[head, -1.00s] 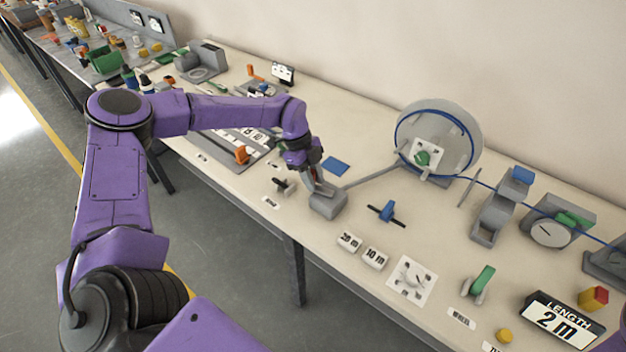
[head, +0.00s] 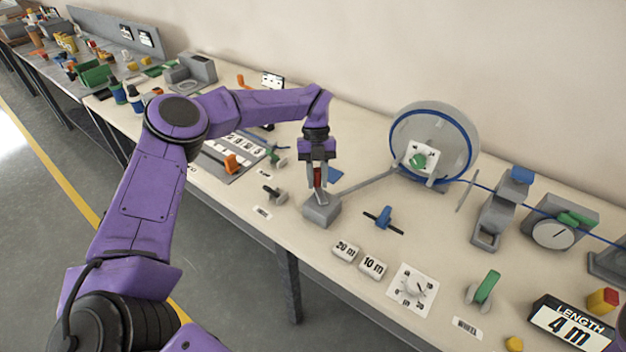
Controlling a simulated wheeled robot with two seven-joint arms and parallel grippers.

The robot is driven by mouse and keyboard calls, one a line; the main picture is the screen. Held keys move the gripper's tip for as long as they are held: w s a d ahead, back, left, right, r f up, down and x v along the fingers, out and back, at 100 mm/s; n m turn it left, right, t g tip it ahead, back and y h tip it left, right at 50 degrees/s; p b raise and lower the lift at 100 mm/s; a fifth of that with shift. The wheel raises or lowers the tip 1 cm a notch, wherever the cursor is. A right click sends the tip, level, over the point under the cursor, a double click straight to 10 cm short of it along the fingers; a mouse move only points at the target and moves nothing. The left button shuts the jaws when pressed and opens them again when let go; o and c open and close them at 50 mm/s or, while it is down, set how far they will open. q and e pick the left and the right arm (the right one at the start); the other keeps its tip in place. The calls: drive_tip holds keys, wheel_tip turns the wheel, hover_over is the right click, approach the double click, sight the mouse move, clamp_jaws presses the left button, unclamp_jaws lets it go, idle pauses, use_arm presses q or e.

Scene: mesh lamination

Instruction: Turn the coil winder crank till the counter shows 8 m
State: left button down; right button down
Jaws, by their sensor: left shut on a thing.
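The coil winder wheel (head: 400,125) stands upright at the back of the bench with blue cable around its rim. A grey rod links it to the crank's grey base block (head: 322,212). My left gripper (head: 318,172) points down above this block and is shut on the red crank handle (head: 318,180), which its fingers partly hide. The length counter (head: 565,326) at the bottom right reads 4 m.
The blue-handled part (head: 384,215), 20 m and 10 m blocks (head: 372,267), dial plate (head: 412,288) and green lever (head: 486,288) lie right of the crank. A black-handled part (head: 273,195) stands close on its left. Blue cable runs right through the guides.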

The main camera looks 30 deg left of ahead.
use_arm(q)
drive_tip(key=shift+w+d+f+m+g+y, duration=0.15)
drive_tip(key=shift+d+m+y, duration=0.15)
drive_tip(key=shift+m, duration=0.45)
drive_tip(key=shift+w+d+r+m+g+y, duration=0.15)
drive_tip(key=shift+d+m+y, duration=0.1)
drive_tip(key=shift+m, duration=0.5)
drive_tip(key=shift+f, duration=0.15)
drive_tip(key=c, duration=1)
unclamp_jaws()
drive_tip(key=v, duration=1)
drive_tip(key=shift+w+r, duration=0.1)
drive_tip(key=shift+r, duration=0.2)
